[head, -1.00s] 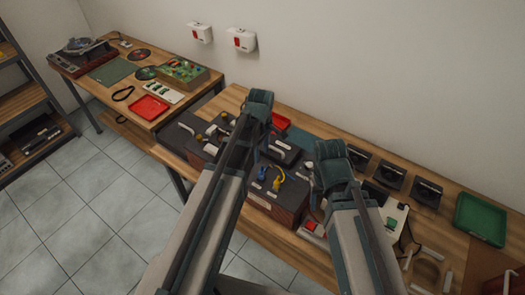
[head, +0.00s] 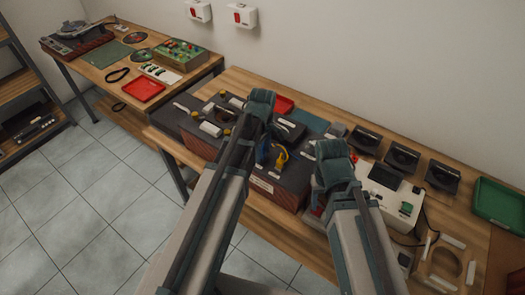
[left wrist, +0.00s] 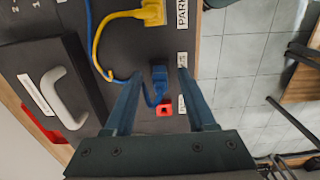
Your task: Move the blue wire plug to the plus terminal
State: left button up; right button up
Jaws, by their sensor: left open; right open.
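The blue wire plug (left wrist: 159,76) stands on a dark panel, with its blue wire curving away. In the head view the plug (head: 263,153) shows beside my left arm. My left gripper (left wrist: 160,72) is open, with one finger on each side of the plug and no clear grip on it. A red square socket (left wrist: 164,110) lies close to the plug; I cannot read a plus mark. A yellow plug (left wrist: 151,13) sits at the "PARK" label (left wrist: 182,13). My right gripper (head: 330,178) is over the bench to the right; its fingertips are mostly hidden.
A grey handle (left wrist: 66,98) and a red part (left wrist: 40,125) lie left of the panel in the wrist view. On the bench are dark stands (head: 402,158), a white device (head: 385,190) and a green tray (head: 498,201). A second table (head: 110,75) stands left.

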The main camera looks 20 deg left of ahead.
aim_at(262, 151)
pick_arm(q)
jog(key=shift+f, duration=0.3)
grip_shut()
dwell(0.5)
dwell(1.6)
jog(key=shift+r+p, duration=0.65)
jog(key=shift+r, duration=0.1)
dwell(0.6)
jog(key=shift+r+p, duration=1.6)
